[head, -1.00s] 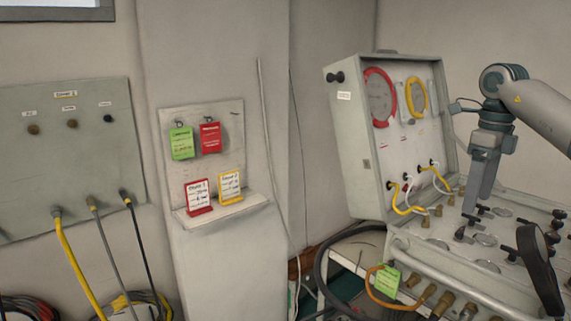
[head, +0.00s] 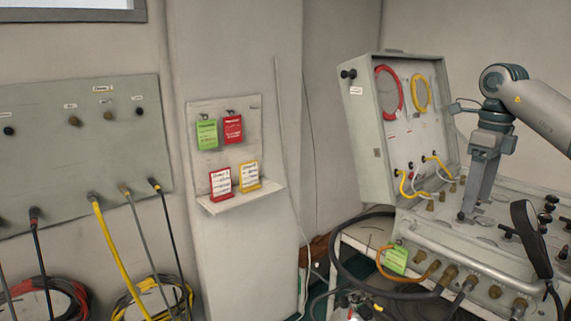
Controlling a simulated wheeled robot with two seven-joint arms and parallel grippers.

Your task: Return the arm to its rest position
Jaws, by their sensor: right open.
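My right gripper (head: 472,205) comes in from the right and points down over the air panel's control face (head: 520,200). Its two fingers appear close together from this angle, with nothing seen between them. The fingertips are near the small fittings at the panel's left part; I cannot tell whether they touch it. The panel's open lid (head: 374,165) stands upright behind the gripper, with a red ring (head: 378,95) and a yellow ring (head: 413,93) on its inside. My left gripper is not in view.
A tag board (head: 225,105) with green and red tags is on the pillar, above a small shelf (head: 240,200) with two cards. A wall panel (head: 80,160) with hanging hoses is at left. A green tag (head: 396,260) hangs at the air panel's front. A black handset (head: 530,238) stands at right.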

